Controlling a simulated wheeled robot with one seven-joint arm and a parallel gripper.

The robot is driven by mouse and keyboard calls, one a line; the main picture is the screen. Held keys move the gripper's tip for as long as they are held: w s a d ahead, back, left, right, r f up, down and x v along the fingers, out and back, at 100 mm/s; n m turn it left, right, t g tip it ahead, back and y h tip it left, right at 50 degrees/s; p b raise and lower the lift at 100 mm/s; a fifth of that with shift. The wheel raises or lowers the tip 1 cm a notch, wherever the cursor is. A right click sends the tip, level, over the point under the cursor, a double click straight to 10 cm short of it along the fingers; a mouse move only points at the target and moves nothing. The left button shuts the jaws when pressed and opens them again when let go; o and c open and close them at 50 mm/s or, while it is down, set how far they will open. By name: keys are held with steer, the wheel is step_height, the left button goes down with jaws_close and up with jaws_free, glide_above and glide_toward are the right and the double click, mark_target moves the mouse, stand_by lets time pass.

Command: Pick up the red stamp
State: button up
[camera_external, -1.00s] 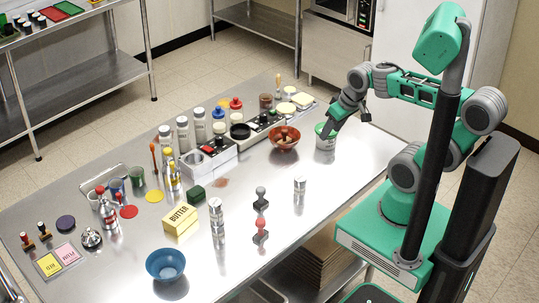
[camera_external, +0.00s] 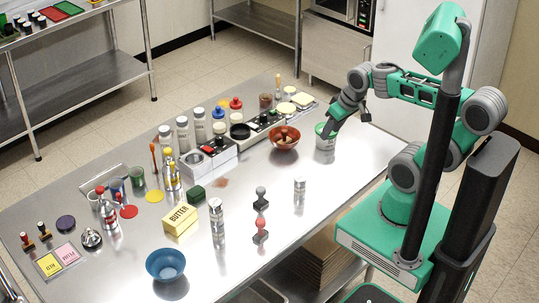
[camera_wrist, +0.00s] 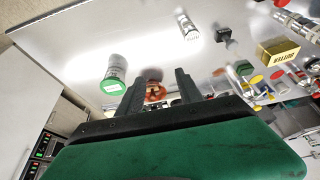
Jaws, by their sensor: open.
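I cannot make out the red stamp clearly in the wrist view. My gripper (camera_wrist: 160,80) is open, its two dark fingers apart with nothing held between them. In the external view it is at the table's right end, beside a white tub with a green lid (camera_external: 325,141), well to the right of and behind the red stamp.
A silver cylinder (camera_external: 299,187) stands between my gripper and the stamps. An orange-red bowl (camera_external: 284,139) is left of the tub. A taller silver cylinder (camera_external: 216,212), a yellow butter box (camera_external: 180,220) and a blue bowl (camera_external: 166,265) lie left of the stamps. The table's right front is clear.

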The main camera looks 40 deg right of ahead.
mark_target(261, 231)
steer(key=a+f+n+y+b, duration=0.3)
steer(key=a+f+n+b, duration=0.1)
steer(key=a+f, duration=0.2)
steer(key=a+f+n+y+b, duration=0.3)
steer(key=a+f+n+b, duration=0.1)
steer(key=a+f, duration=0.3)
steer(key=a+f+n+y+b, duration=0.3)
steer(key=a+f+n+b, duration=0.1)
steer(key=a+f, duration=0.2)
steer(key=shift+s+a+f, duration=0.25)
steer(key=shift+s+f, duration=0.05)
steer(key=shift+f, duration=0.15)
steer(key=a+y+b, duration=0.1)
steer(key=s+a+n+y+b, duration=0.1)
steer(key=a, duration=0.1)
steer(key=a+n+y+b, duration=0.1)
steer(key=shift+s+a+r, duration=0.15)
steer(key=shift+s+r, duration=0.05)
steer(key=shift+s, duration=0.1)
steer(key=shift+w+a+r+y, duration=0.1)
steer(key=shift+w+a+y, duration=0.05)
steer(key=shift+a, duration=0.5)
steer(key=shift+w+a+r+y, duration=0.1)
steer(key=shift+a+y, duration=0.05)
steer(key=shift+a, duration=0.45)
steer(key=p+x, duration=0.1)
steer(key=x, duration=0.4)
steer(key=shift+w+a+f, duration=0.15)
steer(key=shift+a+f, duration=0.05)
steer(key=shift+f, duration=0.05)
